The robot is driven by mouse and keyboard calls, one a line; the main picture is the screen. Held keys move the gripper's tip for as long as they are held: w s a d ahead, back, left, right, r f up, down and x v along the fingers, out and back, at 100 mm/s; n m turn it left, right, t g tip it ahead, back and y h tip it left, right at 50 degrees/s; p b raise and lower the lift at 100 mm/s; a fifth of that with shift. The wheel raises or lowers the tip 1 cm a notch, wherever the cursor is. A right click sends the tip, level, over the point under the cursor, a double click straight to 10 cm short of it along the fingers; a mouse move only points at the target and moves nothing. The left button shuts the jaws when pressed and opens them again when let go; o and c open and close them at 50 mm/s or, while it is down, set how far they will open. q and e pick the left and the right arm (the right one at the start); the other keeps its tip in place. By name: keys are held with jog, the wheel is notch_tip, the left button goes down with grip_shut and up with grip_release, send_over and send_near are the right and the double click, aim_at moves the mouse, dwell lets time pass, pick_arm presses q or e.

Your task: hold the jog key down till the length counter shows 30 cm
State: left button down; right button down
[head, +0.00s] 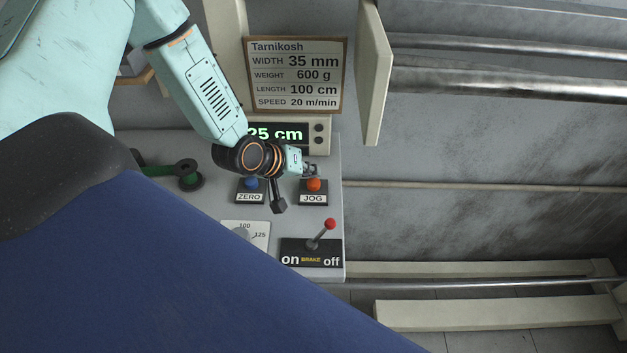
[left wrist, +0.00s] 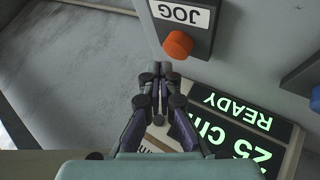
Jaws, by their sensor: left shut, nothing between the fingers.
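The orange jog key (head: 314,185) stands on a dark block labelled JOG on the grey console. It also shows in the left wrist view (left wrist: 178,44), standing out from its block. The length counter (head: 275,134) reads 25 cm in the head view, partly behind my left arm. In the left wrist view the counter (left wrist: 240,125) is upside down and shows READY and 25 cm. My left gripper (head: 312,172) is shut and empty, close to the jog key. In the left wrist view its fingertips (left wrist: 160,68) appear beside the key; contact is not clear. My right gripper is not in view.
A blue ZERO key (head: 251,184) stands left of the jog key. A sign (head: 295,76) above lists length 100 cm. Rails run along the right.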

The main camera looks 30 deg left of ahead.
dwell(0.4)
pick_arm(q)
jog(key=shift+f, duration=0.1)
jog(key=shift+f+b, duration=0.35)
jog(key=shift+b, duration=0.1)
jog(key=shift+f+b, duration=0.5)
jog(key=shift+f, duration=0.05)
dwell(0.8)
jog(key=shift+r, duration=0.1)
jog(key=shift+r+p, duration=0.9)
jog(key=shift+r, duration=0.05)
